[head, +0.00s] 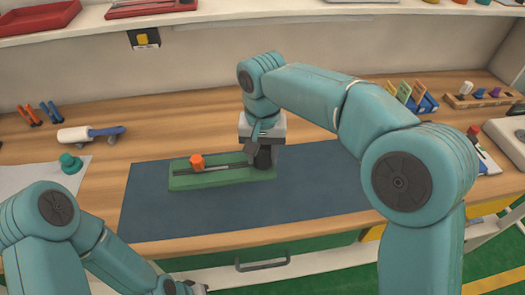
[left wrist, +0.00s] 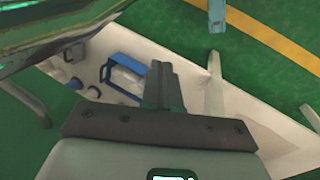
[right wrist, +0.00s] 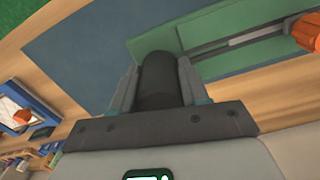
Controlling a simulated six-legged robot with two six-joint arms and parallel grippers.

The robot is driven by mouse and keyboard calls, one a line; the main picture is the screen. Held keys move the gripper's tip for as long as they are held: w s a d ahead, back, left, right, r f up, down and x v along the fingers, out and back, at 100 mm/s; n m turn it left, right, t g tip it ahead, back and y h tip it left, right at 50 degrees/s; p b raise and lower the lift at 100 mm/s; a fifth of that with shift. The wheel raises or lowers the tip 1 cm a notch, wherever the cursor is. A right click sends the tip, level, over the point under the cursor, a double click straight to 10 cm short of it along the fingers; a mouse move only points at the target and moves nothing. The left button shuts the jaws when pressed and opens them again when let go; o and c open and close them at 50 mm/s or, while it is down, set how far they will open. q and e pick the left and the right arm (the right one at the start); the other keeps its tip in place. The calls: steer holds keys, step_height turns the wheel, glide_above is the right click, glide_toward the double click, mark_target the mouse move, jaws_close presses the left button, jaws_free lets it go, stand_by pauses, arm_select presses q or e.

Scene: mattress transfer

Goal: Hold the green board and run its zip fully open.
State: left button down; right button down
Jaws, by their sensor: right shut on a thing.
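The green board (head: 222,181) lies flat on a dark blue mat. A dark zip track (head: 205,170) runs along it, with an orange knob (head: 197,161) near its left end. A black upright post (head: 263,158) stands at the board's right end. My right gripper (head: 258,150) is shut on this black post; the right wrist view shows the post (right wrist: 158,80) between both fingers. The board (right wrist: 225,40) and orange knob (right wrist: 306,32) also show there. My left gripper (left wrist: 165,85) is empty, its fingers together, low in front of the bench, away from the board.
The blue mat (head: 150,215) is bare around the board. A white-and-blue tool (head: 90,134) and a teal knob (head: 70,163) lie at the left. Racks of small items (head: 415,98) stand at the back right. A drawer handle (head: 262,262) juts from the bench front.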

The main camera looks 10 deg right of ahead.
steer(key=shift+f+b, duration=3.8)
steer(key=shift+f, duration=1.85)
